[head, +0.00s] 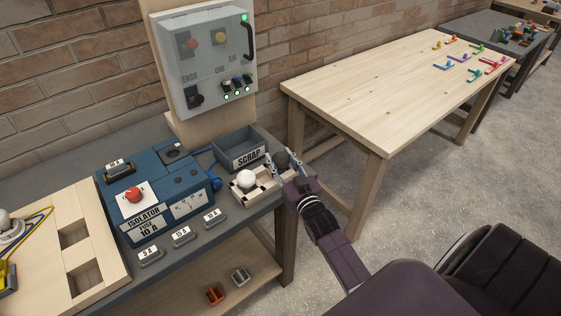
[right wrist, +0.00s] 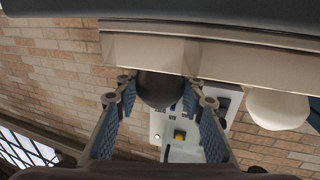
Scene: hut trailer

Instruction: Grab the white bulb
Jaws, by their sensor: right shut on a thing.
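The white bulb (head: 246,179) sits in a pale wooden holder (head: 254,198) at the right end of the grey bench. It also shows at the right of the right wrist view (right wrist: 278,108), outside the fingers. A dark grey bulb (head: 282,158) sits beside it, to its right. My right gripper (head: 284,165) is shut on this dark bulb, which shows between the fingers in the right wrist view (right wrist: 158,90). The dark bulb appears to be still at the holder; its lower part is hidden. My left gripper is not in view.
A SCRAP bin (head: 246,154) stands just behind the holder. A blue isolator box (head: 158,205) with a red knob stands to the left, with several labelled fuses in front. A grey control panel (head: 207,62) rises behind. A wooden table (head: 390,85) stands at the right.

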